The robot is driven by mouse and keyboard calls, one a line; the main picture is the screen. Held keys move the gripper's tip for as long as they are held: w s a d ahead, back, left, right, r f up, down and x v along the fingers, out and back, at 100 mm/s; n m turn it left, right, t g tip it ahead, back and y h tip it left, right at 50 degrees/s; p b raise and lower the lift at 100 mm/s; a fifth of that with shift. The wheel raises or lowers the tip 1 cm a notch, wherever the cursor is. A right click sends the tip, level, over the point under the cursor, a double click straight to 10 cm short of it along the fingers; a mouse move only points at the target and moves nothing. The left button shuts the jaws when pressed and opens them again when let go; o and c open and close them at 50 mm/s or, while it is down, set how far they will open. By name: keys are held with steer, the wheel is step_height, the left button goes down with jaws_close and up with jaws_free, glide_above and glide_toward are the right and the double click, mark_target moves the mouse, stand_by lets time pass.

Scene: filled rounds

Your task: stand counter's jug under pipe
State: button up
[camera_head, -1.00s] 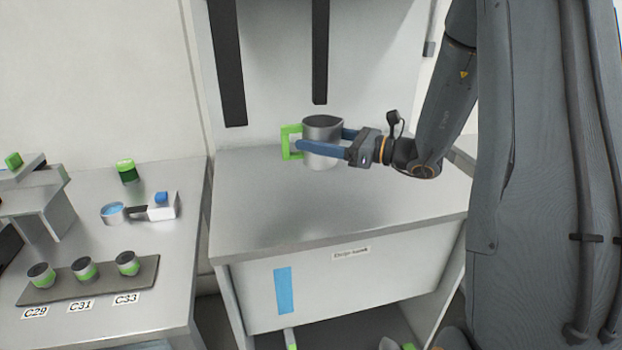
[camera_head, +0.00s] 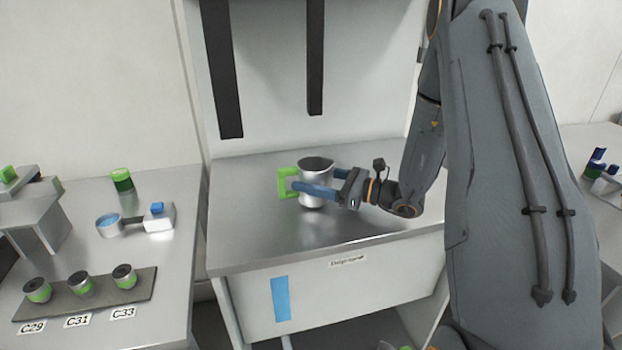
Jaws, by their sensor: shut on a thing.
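A metal jug (camera_head: 316,180) with a green handle (camera_head: 286,183) is upright at the middle of the steel counter (camera_head: 240,242). My gripper (camera_head: 312,186) is shut around the jug's body from the right, with blue fingers on its near and far sides. The handle points left. The jug's base is at or very close to the counter top; I cannot tell if it touches. Two dark vertical bars (camera_head: 222,80) are on the wall behind the counter. I cannot tell whether either is the pipe.
On the left table stand a green-capped jar (camera_head: 122,179), a small pan with blue contents (camera_head: 109,225), and a dark tray (camera_head: 60,308) bearing three cups over labels C29, C31 and C33. The counter around the jug is clear. Another table is at far right.

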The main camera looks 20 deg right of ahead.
steer(key=shift+f, duration=0.25)
steer(key=shift+f, duration=0.1)
steer(key=o, duration=1.2)
steer(key=shift+o, duration=0.2)
steer(key=shift+d, duration=0.1)
steer(key=b+v, duration=0.3)
steer(key=v, duration=0.9)
steer(key=shift+b, duration=0.35)
